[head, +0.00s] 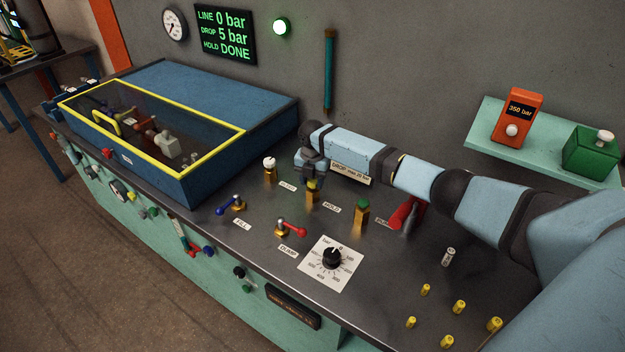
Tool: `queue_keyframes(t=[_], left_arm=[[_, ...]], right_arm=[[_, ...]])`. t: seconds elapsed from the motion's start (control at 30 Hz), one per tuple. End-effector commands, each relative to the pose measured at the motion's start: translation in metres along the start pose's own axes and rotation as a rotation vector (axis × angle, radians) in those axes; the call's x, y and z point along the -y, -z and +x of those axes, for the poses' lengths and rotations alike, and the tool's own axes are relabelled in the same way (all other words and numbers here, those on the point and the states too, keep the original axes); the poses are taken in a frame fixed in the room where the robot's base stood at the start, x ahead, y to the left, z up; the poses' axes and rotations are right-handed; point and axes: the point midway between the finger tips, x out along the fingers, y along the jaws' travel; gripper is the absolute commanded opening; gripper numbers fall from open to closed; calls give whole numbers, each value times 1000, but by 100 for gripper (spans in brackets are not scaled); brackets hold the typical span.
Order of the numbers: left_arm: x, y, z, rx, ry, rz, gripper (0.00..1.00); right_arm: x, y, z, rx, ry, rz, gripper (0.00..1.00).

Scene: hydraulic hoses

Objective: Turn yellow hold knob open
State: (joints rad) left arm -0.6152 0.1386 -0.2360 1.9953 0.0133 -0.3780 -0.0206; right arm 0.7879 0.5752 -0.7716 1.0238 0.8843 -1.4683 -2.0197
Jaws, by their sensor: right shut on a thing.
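The hold valve (313,194) is a brass post behind the HOLD label, with its yellow knob mostly hidden by my right gripper. My right gripper (311,180) comes in from the right and points down over the post, shut on the yellow knob. Which way the knob is turned cannot be told. The wall display (226,35) reads line 0 bar, drop 5 bar, hold DONE. My left gripper is not in view.
A white-knobbed valve (269,169) and a green-knobbed valve (361,214) stand close on either side. Blue (237,203) and red (291,229) lever valves, a pressure dial (332,259) and a red handle (404,213) are nearby. A blue box with a yellow-framed window (230,107) stands left.

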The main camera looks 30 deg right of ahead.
Motion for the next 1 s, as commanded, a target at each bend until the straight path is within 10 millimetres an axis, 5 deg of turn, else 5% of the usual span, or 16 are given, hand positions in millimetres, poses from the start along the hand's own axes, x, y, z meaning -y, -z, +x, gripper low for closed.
queue_keyframes(t=[0.3, 0.33, 0.43, 0.77, 1.0], left_arm=[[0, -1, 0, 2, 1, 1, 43], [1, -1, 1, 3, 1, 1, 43], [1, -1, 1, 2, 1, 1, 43], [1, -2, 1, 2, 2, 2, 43], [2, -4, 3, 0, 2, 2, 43]], right_arm=[[-1, 0, -1, 0, -1, -3, 20], [-1, 0, -1, 0, -1, -3, 45], [-1, 0, 0, 0, -1, -2, 68], [0, 0, -3, 0, -1, -1, 69], [0, -1, -39, 2, -3, -2, 69]])
